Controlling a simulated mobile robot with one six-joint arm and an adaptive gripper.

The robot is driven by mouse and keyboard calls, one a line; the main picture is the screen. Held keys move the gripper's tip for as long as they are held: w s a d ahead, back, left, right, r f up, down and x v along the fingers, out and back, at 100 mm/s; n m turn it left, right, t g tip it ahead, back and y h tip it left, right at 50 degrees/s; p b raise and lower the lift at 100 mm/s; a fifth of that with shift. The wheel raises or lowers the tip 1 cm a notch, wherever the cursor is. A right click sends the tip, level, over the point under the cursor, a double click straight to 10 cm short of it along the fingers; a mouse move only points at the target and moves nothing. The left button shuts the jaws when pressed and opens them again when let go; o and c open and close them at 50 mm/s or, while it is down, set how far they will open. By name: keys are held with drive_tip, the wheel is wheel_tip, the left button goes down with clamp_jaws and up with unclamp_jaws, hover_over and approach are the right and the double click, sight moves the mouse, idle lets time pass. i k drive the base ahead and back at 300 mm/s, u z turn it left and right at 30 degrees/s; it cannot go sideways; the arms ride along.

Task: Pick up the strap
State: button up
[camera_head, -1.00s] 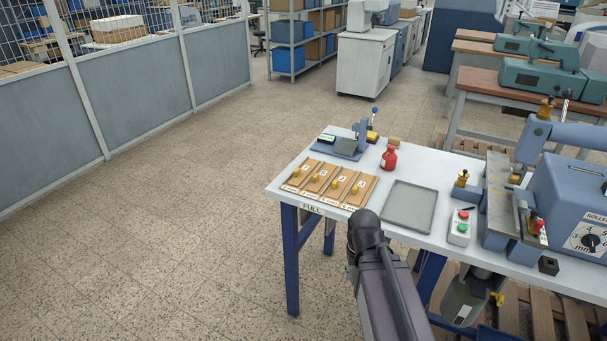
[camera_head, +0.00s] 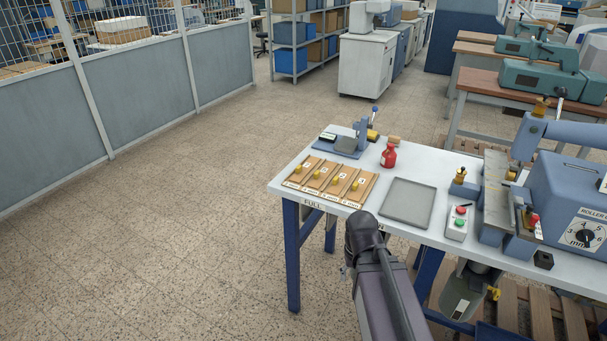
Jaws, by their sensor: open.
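I cannot pick out a strap for certain in this view. Several tan wooden strips with yellow knobs (camera_head: 334,182) lie side by side at the left end of the white worktable (camera_head: 300,184), above a label reading FULL. A flat grey tray (camera_head: 408,203) lies to their right and looks empty. My arm rises from the bottom of the picture to a dark joint in front of the table's near edge. My gripper does not show; it is out of sight or hidden by the arm.
A red bottle (camera_head: 388,156) and a small blue-grey press (camera_head: 362,133) stand at the table's back. A button box (camera_head: 458,223) and a large blue roller machine (camera_head: 568,205) stand to the right. Open floor (camera_head: 180,240) lies left.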

sight(302, 172)
drive_tip(key=u, duration=0.25)
drive_tip(key=k, duration=0.8)
drive_tip(key=u, duration=0.55)
drive_tip(key=k, duration=0.5)
drive_tip(key=z, duration=0.15)
drive_tip(key=i, duration=1.25)
drive_tip(key=z, duration=0.45)
drive_tip(key=i, duration=0.8)
drive_tip(key=z, duration=0.05)
